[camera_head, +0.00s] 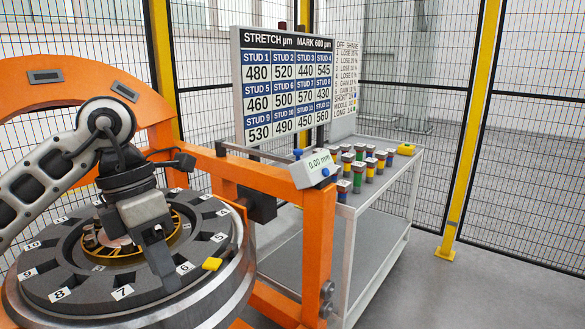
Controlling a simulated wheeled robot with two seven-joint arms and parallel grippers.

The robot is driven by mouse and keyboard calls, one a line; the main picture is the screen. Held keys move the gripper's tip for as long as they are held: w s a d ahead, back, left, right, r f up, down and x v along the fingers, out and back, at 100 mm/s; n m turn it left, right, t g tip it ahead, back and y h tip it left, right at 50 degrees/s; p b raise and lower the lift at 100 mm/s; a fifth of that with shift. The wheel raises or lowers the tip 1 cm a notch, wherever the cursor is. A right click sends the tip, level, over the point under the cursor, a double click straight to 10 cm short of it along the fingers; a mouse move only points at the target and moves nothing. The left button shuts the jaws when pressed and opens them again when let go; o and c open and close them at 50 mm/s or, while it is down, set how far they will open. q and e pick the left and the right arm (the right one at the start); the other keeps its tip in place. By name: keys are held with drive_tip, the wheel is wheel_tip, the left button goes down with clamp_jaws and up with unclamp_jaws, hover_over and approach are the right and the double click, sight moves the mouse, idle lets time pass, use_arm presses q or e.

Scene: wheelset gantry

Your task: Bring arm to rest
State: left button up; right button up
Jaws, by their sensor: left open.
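My left arm comes in from the left and reaches over the dark round wheel (45,285). My left gripper (140,258) points down over the wheel's face, with its fingers apart. One finger hangs over the numbered ring near the 6 and 7 labels. The other is near the yellow-rimmed hub (120,256). I see nothing held between them. I cannot tell whether the fingertips touch the wheel. My right gripper is not in view.
An orange gantry frame (318,240) surrounds the wheel and carries a 0.00 mm readout (318,162). A yellow piece (211,264) lies on the wheel's rim. Mesh fencing encloses the area; floor at right is clear.

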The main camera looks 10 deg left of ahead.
use_arm(q)
drive_tip(key=s+d+f+g+h, duration=0.1)
drive_tip(key=s+d+g+h, duration=0.1)
drive_tip(key=d+h, duration=0.55)
drive_tip(key=s+d+f+g+h, duration=0.2)
drive_tip(key=s+d+h, duration=0.15)
drive_tip(key=d, duration=0.75)
drive_tip(key=w+a+f+n+t+y, duration=0.2)
drive_tip(key=w+a+f+n+t, duration=0.3)
drive_tip(key=f+n+t, duration=0.75)
drive_tip(key=w+a+f+n+t+y, duration=0.2)
drive_tip(key=a+f+n+t, duration=0.45)
drive_tip(key=n, duration=1.05)
drive_tip(key=s+a+f+n+g+y, duration=0.3)
drive_tip(key=s+a+f+n+y, duration=0.1)
drive_tip(key=s+a+f, duration=0.3)
drive_tip(key=s+a+f+n+g+y, duration=0.2)
drive_tip(key=s+a+f+n+y, duration=0.15)
drive_tip(key=s+f, duration=0.45)
drive_tip(key=w+d+n, duration=0.1)
drive_tip(key=d+n, duration=0.4)
drive_tip(key=d, duration=0.5)
drive_tip(key=shift+w+f+t, duration=0.3)
drive_tip(key=shift+f+t, duration=0.05)
drive_tip(key=shift+t, duration=0.05)
drive_tip(key=shift+h, duration=0.25)
